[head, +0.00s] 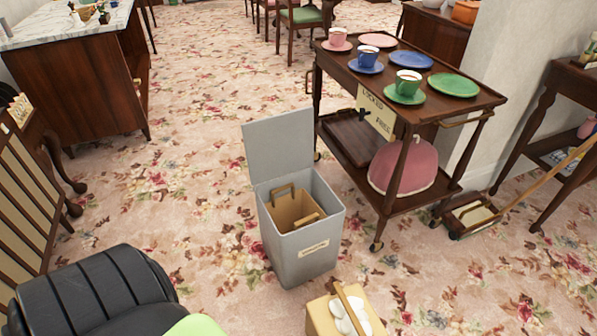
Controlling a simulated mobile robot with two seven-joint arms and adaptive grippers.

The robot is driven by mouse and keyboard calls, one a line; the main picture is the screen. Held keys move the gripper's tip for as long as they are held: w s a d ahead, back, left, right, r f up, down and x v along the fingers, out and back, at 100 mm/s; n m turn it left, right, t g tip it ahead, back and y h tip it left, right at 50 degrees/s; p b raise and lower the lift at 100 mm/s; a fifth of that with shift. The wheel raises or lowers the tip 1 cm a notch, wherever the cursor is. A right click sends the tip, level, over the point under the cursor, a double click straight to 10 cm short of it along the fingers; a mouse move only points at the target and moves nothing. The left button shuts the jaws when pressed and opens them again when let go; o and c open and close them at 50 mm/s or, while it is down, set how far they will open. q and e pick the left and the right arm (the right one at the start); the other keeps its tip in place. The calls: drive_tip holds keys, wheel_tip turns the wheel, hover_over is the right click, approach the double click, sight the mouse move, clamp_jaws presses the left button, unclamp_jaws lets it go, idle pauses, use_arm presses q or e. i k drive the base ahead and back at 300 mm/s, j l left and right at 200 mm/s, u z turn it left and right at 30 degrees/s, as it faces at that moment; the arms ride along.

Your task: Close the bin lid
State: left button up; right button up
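A grey rectangular bin (306,262) stands upright on the floral carpet near the middle of the head view. Its flat grey lid (279,146) stands up, hinged along the bin's far edge, so the bin is open. Inside the bin is a tan box-like insert (297,207) with a handle. A small pale label is on the bin's front. Neither of my grippers shows in the head view.
A dark wooden trolley (350,145) with cups and saucers stands close to the bin's right. A tan box (322,318) with white round things sits just in front of the bin. A long-handled sweeper (468,216) is at right. Carpet left of the bin is clear.

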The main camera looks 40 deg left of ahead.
sight(277, 146)
drive_tip(key=u, duration=1.3)
